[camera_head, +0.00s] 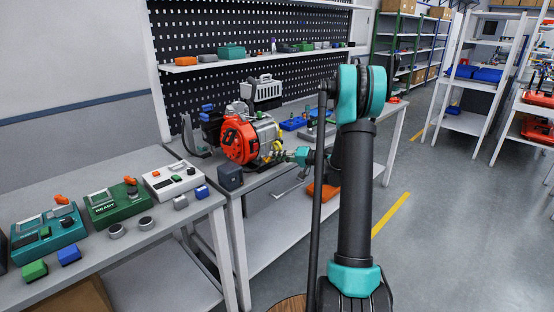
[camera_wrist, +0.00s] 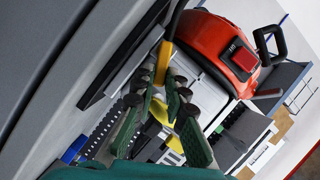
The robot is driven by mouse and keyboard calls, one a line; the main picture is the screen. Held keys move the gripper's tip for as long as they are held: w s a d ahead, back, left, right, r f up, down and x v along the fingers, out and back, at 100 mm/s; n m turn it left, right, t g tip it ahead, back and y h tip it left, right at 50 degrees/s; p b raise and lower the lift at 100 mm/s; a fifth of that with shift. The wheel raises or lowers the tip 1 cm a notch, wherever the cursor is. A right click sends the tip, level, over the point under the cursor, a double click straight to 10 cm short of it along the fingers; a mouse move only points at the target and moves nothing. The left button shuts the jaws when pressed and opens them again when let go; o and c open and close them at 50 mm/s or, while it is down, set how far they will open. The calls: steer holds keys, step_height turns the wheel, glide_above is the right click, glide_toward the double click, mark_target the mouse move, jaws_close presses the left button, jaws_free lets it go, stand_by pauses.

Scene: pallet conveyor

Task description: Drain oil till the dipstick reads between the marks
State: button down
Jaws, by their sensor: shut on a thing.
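The engine (camera_head: 238,144), with a round orange housing and a grey metal body, stands on the workbench. It also shows in the wrist view (camera_wrist: 218,42), where its orange cover has a red block on it. My gripper (camera_head: 284,155) is at the engine's right side. In the wrist view my gripper (camera_wrist: 157,88) has its dark green fingers closed around a slim yellow part (camera_wrist: 163,62), which runs upward beside the engine. I cannot tell whether this part is the dipstick. Its lower end is hidden by the fingers. No oil level or dipstick marks can be read.
A dark blue box (camera_head: 230,177) stands at the bench's front edge. Teal, green and white test devices sit on the left table (camera_head: 152,236).

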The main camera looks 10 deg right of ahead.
steer(key=n, duration=0.1)
steer(key=r+n+h, duration=0.1)
steer(key=s+a+n+h, duration=0.1)
steer(key=n, duration=0.1)
steer(key=shift+r, duration=0.25)
steer(key=n+h, duration=0.1)
steer(key=a+n+t+h, duration=0.1)
steer(key=s+n+h, duration=0.1)
steer(key=n, duration=0.1)
steer(key=shift+a+r+t, duration=0.2)
steer(key=shift+r+t, duration=0.05)
steer(key=shift+t, duration=0.05)
stand_by(0.5)
steer(key=c, duration=1.8)
jaws_free()
steer(key=shift+r, duration=0.1)
steer(key=v, duration=1.2)
stand_by(2.6)
